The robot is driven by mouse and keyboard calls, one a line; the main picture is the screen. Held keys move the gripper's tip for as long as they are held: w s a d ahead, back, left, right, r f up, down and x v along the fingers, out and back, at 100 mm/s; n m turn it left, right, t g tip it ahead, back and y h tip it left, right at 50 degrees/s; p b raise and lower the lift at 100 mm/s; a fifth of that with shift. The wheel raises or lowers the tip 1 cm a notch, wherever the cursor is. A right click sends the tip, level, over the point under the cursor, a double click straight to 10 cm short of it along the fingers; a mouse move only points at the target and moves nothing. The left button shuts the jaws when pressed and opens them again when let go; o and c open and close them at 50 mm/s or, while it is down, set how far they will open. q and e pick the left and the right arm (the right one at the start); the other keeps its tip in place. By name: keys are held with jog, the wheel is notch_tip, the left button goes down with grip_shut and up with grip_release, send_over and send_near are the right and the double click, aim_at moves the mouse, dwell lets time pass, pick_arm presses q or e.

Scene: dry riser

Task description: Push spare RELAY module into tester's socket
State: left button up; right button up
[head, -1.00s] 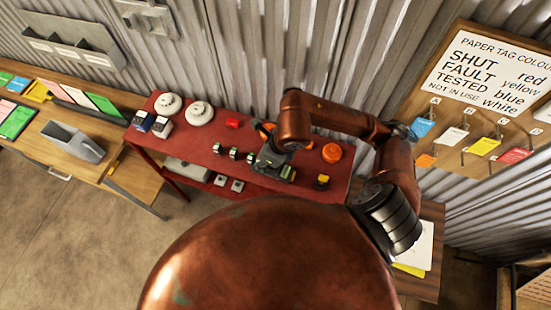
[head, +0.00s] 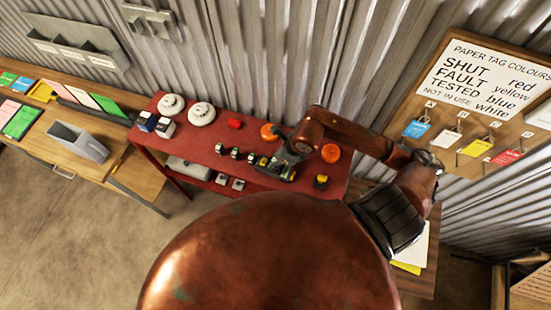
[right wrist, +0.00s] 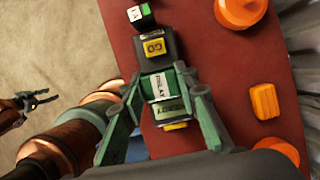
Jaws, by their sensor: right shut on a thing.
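The spare RELAY module (right wrist: 159,87), with a white label reading RELAY, sits between the green fingers of my right gripper (right wrist: 166,84), which are shut on it. In the head view my right gripper (head: 284,160) is low over the red bench. The dark tester (right wrist: 141,60) is under and beside the module, with a yellow GO button (right wrist: 153,46) above it in the wrist view. A second labelled part (right wrist: 170,108) shows just below the module. The socket is hidden, so I cannot tell how deep the module sits. My left gripper (right wrist: 40,97) appears open, away from the bench.
The red bench (head: 192,148) carries several small modules (head: 235,152) in a row left of the tester. An orange round part (head: 331,153), another orange part (head: 268,131) and a yellow-topped block (head: 321,181) stand near my right gripper. The bench's front strip is mostly clear.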

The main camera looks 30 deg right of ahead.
jog(key=o, duration=1.1)
jog(key=shift+o, duration=0.2)
jog(key=shift+r, duration=0.15)
jog(key=b+v, duration=0.2)
jog(key=v, duration=0.9)
jog(key=shift+r+b, duration=0.4)
jog(key=shift+s, duration=0.1)
